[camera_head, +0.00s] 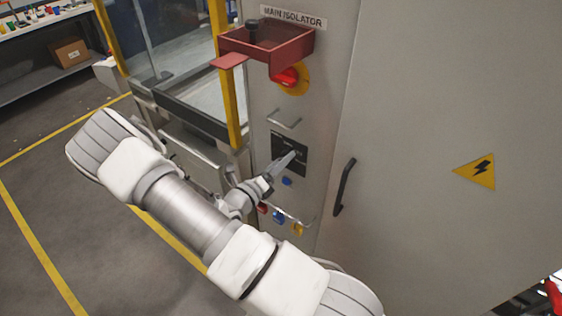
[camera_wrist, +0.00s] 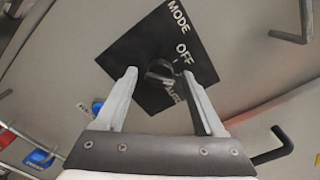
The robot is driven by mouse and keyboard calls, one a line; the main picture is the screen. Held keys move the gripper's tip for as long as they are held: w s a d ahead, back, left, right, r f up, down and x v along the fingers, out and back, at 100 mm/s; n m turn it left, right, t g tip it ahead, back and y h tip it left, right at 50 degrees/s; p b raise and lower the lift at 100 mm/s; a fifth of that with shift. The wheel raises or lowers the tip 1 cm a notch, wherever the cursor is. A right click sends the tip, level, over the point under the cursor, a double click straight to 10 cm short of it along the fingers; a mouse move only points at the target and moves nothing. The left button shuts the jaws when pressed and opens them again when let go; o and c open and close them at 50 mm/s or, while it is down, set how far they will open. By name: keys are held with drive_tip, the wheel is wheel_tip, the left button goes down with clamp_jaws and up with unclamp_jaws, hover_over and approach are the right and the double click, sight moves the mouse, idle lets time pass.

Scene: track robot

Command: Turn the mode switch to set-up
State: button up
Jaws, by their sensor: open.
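The mode switch is a dark knob (camera_wrist: 162,70) on a black square plate (camera_wrist: 135,58) on the grey cabinet front. In the wrist view the plate reads MODE, OFF and AUTO; no set-up label is readable, and part of the plate is covered by my fingers. My gripper (camera_wrist: 159,73) is open, with one finger on each side of the knob. I cannot tell whether the fingers touch it or which mark the knob points at. In the head view my gripper (camera_head: 290,158) is in front of the plate (camera_head: 294,142) and hides the knob.
Above are a red tray (camera_head: 288,50) and a red isolator knob (camera_head: 287,77). A small metal handle (camera_head: 285,120) is just above the plate. Red, blue (camera_head: 278,216) and yellow padlocks hang below. A black door handle (camera_head: 344,187) stands out at the right.

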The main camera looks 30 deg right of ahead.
drive_tip(key=b+v, duration=0.2)
drive_tip(key=v, duration=1.5)
drive_tip(key=shift+s+a, duration=0.15)
drive_tip(key=s+d+r+m+g+y, duration=0.2)
drive_tip(key=s+r+m+g+y, duration=0.65)
drive_tip(key=m, duration=0.85)
drive_tip(key=s+a+r+m+t+y, duration=0.2)
drive_tip(key=a+r+m+t+y, duration=0.1)
drive_tip(key=r+m, duration=0.4)
drive_tip(key=s+a+r+m+t+y, duration=0.2)
drive_tip(key=r+m+t+y, duration=0.3)
drive_tip(key=r+m, duration=0.3)
drive_tip(key=shift+a, duration=0.6)
